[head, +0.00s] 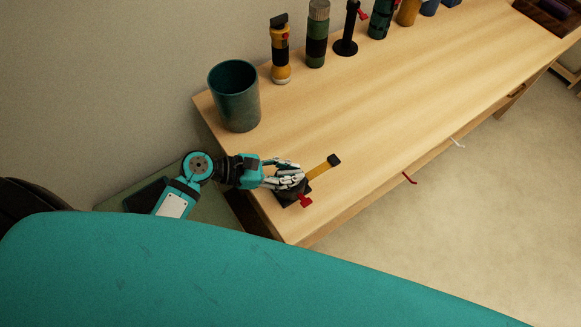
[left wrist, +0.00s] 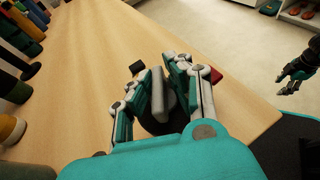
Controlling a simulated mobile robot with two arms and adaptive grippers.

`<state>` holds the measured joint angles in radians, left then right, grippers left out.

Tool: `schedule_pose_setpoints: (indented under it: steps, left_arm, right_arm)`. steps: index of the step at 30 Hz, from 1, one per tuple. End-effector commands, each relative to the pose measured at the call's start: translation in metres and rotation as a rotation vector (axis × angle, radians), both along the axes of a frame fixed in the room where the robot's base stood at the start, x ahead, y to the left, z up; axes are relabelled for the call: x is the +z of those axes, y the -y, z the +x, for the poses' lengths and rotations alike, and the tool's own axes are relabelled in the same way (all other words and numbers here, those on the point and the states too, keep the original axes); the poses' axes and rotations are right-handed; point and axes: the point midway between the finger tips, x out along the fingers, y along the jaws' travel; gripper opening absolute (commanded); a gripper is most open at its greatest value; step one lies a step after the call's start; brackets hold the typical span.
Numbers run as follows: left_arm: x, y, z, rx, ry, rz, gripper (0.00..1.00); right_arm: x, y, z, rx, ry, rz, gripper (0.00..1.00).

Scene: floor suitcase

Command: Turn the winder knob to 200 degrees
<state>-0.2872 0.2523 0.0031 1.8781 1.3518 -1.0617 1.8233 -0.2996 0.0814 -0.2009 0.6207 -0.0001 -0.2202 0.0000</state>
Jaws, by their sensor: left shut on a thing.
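The winder (head: 293,197) is a small dark device near the front left corner of the wooden table. A yellow strip with a black end (head: 322,168) sticks out from it to the upper right, and a red part (head: 305,201) shows on its near side. My left gripper (head: 299,180) is over it. In the left wrist view, the left gripper (left wrist: 158,88) is shut on a flat grey knob (left wrist: 158,92) standing over a dark round body; the fingers hide part of both. My right gripper (left wrist: 291,80) hangs away from the table at the right of that view, small and empty.
A dark green cup (head: 235,97) stands at the table's left end. A yellow flashlight (head: 281,50), a green bottle (head: 317,35) and other items line the back edge. The table's middle is clear.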

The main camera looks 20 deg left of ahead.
Motion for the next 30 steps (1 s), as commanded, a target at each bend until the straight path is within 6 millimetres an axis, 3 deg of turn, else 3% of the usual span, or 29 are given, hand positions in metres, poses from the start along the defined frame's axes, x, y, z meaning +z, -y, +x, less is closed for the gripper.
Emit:
schedule_pose_setpoints:
  steps: [1, 18, 30]
  left_arm:
    - [0.0051, -0.0060, 0.0071, -0.034, 0.014, 0.011, 0.00]
    - [0.0018, -0.0042, 0.0075, -0.545, 0.012, 0.009, 0.00]
    - [-0.0008, -0.0035, 0.0051, -0.748, 0.004, 0.011, 0.00]
  right_arm:
    - [0.0056, 0.0005, 0.0000, 0.000, 0.000, -0.001, 0.50]
    - [0.0150, 0.0007, -0.0003, -0.001, -0.001, -0.001, 0.50]
    - [0.0133, 0.0001, -0.0005, -0.002, -0.001, 0.000, 0.50]
